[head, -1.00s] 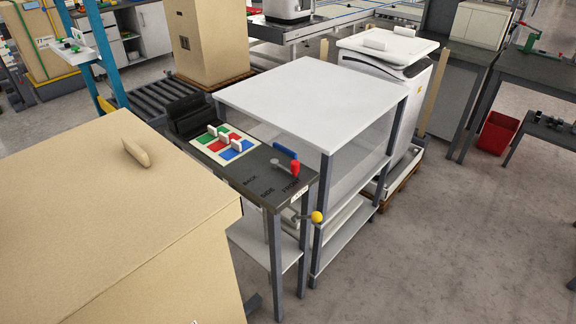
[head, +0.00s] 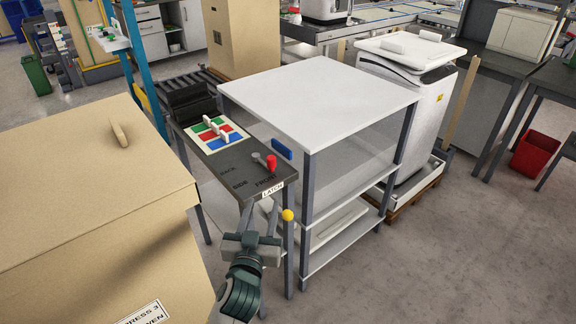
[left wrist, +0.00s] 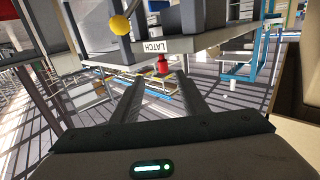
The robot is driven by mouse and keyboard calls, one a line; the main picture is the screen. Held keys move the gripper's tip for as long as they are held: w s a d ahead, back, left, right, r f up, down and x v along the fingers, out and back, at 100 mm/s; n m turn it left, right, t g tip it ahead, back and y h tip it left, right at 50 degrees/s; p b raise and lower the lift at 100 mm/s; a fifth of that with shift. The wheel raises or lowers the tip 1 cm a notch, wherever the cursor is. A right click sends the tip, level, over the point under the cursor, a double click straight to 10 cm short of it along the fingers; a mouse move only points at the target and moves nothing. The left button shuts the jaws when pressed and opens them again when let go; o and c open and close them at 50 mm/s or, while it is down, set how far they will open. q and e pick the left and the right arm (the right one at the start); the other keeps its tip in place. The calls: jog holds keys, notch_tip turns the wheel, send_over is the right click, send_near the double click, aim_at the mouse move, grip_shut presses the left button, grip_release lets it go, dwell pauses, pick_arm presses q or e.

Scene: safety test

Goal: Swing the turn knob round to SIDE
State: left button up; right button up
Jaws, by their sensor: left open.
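The turn knob has a grey arm and an upright red grip (head: 271,163) on the dark narrow table (head: 225,158). The red grip stands by the word FRONT; SIDE (head: 240,184) and BACK are printed to its left. In the left wrist view the scene is upside down, and the red grip (left wrist: 163,64) shows past the LATCH label, beyond my fingers. My left gripper (head: 258,226) is open and empty, in front of the table's near end and below the LATCH label (head: 272,190). Its two fingers also show in the left wrist view (left wrist: 163,95). My right gripper is out of view.
A yellow ball (head: 288,215) sticks out by the table's near corner, close to my left gripper. A white-topped shelf unit (head: 320,95) stands close on the right, a large tan box (head: 90,185) on the left. A coloured board (head: 216,134) lies behind the knob.

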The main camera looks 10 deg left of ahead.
aim_at(271, 166)
pick_arm(q)
jog(key=shift+a+r, duration=0.2)
jog(key=shift+r, duration=0.55)
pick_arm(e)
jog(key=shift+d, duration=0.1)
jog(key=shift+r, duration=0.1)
pick_arm(q)
jog(key=w, duration=0.5)
jog(key=w+a+p, duration=0.1)
jog(key=w, duration=0.5)
jog(key=w+a+p, duration=0.1)
jog(key=w, duration=0.4)
jog(key=shift+w, duration=0.4)
jog(key=shift+w+f, duration=0.1)
jog(key=shift+w, duration=0.1)
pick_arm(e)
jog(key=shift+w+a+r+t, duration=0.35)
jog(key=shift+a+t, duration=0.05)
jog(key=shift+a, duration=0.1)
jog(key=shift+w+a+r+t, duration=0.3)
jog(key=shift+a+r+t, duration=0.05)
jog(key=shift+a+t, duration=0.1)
pick_arm(q)
jog(key=shift+c, duration=0.2)
grip_shut()
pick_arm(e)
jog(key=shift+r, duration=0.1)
